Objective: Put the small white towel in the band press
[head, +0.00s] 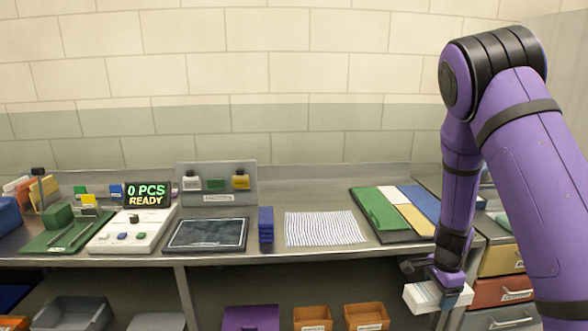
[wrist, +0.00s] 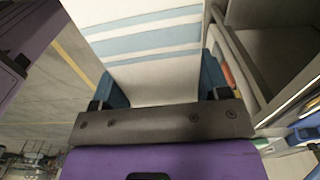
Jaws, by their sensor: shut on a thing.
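My gripper (head: 446,282) is shut on a folded white towel (head: 421,297) at the lower right of the head view, in front of the bench edge. In the wrist view the towel (wrist: 150,75) is white with pale blue stripes, between the two blue fingers. A green base with rails and a green block (head: 57,215) stands at the bench's left. Beside it is a white console (head: 125,230) with buttons and a display (head: 147,195) reading "0 PCS READY". I cannot tell for sure which of these is the band press.
A dark framed pad (head: 207,235), a blue stack (head: 266,225), a striped cloth (head: 325,228) and a coloured panel board (head: 395,210) lie along the bench. Orange bins (head: 312,318) sit below. Drawers (head: 502,290) stand at right, near my arm.

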